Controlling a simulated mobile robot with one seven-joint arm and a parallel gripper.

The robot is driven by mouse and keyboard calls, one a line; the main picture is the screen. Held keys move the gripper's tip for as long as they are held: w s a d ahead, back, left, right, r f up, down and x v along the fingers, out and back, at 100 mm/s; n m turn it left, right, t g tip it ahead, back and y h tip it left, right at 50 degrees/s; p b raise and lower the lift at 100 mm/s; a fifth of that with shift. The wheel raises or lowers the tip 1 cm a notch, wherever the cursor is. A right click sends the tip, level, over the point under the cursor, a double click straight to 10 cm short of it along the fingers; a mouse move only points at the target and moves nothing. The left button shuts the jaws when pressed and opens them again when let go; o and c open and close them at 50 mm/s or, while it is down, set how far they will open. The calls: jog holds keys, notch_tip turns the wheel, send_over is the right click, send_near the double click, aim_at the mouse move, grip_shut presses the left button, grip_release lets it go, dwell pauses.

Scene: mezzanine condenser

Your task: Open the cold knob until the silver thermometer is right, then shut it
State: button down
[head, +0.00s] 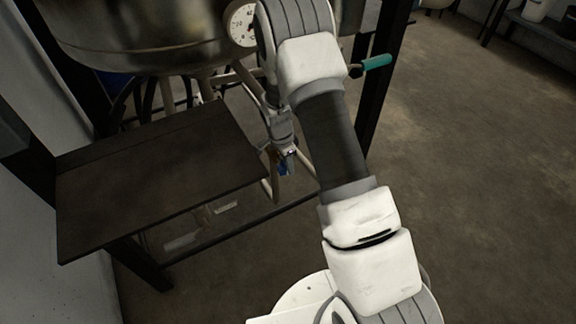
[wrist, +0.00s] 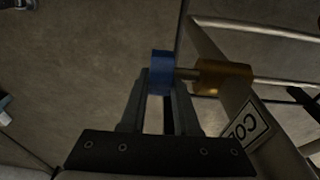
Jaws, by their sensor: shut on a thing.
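The blue cold knob (wrist: 161,72) sits between my gripper's fingertips (wrist: 159,92) in the wrist view, and my gripper is shut on it. A short stem joins the knob to a brass valve body (wrist: 222,77) on a pale pipe. A label (wrist: 246,128) beside it reads "CO", the rest cut off. In the head view the knob (head: 283,169) is small, below my gripper (head: 287,154). A white thermometer dial (head: 241,25) is on the steel vessel (head: 140,50); my arm hides its right part, and its reading is not clear.
A dark shelf (head: 150,170) stands left of my gripper. A teal-handled lever (head: 375,62) sticks out right of my arm by a black frame post (head: 384,100). Pipes run around the valve. The floor (head: 470,190) on the right is clear.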

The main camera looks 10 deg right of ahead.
aim_at(281, 165)
jog(key=shift+h+b, duration=0.4)
jog(key=shift+h, duration=0.2)
jog(key=c, duration=0.6)
grip_release()
jog(key=shift+c, duration=0.2)
jog(key=shift+p+v, duration=1.25)
jog(key=shift+v, duration=2.55)
jog(key=shift+s+a, duration=0.15)
